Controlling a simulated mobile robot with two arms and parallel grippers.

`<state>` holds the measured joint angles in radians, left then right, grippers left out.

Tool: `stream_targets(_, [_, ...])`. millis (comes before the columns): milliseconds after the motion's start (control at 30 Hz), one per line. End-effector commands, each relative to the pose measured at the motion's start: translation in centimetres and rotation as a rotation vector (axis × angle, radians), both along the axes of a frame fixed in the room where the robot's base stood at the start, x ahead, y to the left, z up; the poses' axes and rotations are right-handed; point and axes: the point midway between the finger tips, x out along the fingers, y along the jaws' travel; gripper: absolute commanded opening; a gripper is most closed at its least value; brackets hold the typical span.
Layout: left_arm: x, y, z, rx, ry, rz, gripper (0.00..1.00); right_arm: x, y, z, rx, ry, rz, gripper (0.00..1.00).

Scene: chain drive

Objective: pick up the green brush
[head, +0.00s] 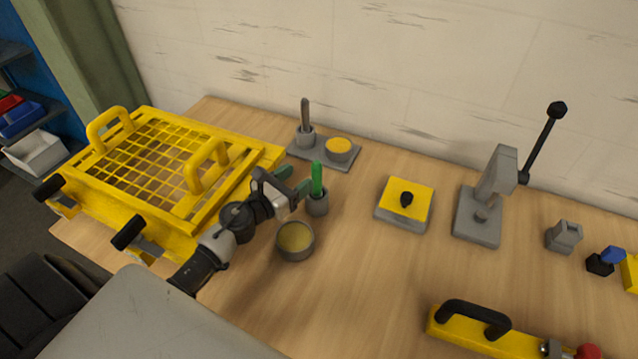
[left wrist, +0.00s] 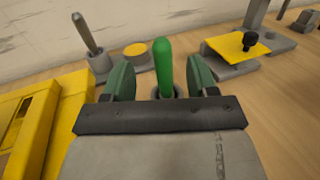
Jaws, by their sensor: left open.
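The green brush (head: 317,180) stands upright in a small grey holder (head: 317,204) on the wooden table, with its green handle up. My left gripper (head: 294,184) is open just to the left of the brush in the head view. In the left wrist view the brush handle (left wrist: 162,66) rises beyond and between the two green fingers of my left gripper (left wrist: 160,80). I cannot tell whether the handle is between the fingertips or just past them. The lower part of the brush is hidden in the holder. My right gripper is not in view.
A round pot of yellowish contents (head: 295,240) stands just in front of the holder. A grey plate (head: 345,161) with a grey-handled tool and a yellow-topped cup is behind. A yellow grid frame (head: 270,158) is left. A yellow-topped block (head: 420,190) and a lever press (head: 478,225) are right.

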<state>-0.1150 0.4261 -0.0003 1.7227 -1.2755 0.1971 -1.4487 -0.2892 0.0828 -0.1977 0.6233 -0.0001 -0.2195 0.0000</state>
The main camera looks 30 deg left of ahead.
Motion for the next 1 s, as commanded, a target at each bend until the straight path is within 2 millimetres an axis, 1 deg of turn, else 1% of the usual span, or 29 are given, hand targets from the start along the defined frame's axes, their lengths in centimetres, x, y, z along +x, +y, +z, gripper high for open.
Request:
stream_targets(33, [1.0,-0.3,0.4,-0.003,-0.002,0.0,0.58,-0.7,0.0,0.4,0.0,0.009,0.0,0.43])
stream_targets(100, [2.0,-0.5,0.3,-0.005,-0.002,0.001,0.58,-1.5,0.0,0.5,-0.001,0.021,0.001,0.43])
stream_targets(200, [3.1,-0.8,0.2,-0.007,-0.001,0.002,0.58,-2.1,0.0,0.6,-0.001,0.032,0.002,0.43])
stream_targets(367, [4.1,-1.2,0.1,-0.008,-0.002,0.003,0.58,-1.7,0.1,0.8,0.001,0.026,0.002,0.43])
stream_targets(500, [6.1,-1.8,-0.1,-0.012,-0.001,0.004,0.58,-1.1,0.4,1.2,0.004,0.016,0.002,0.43])
stream_targets(633, [7.8,-2.2,-0.2,-0.01,-0.002,0.003,0.58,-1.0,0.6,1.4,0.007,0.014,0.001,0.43])
stream_targets(767, [8.5,-2.4,-0.3,-0.009,-0.001,0.002,0.58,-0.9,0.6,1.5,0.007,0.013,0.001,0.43])
stream_targets(967, [8.5,-2.4,-0.4,-0.007,0.0,0.002,0.58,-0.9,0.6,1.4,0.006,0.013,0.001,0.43])
stream_targets(1000, [8.5,-2.4,-0.4,-0.007,0.0,0.002,0.52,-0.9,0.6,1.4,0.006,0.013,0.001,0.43])
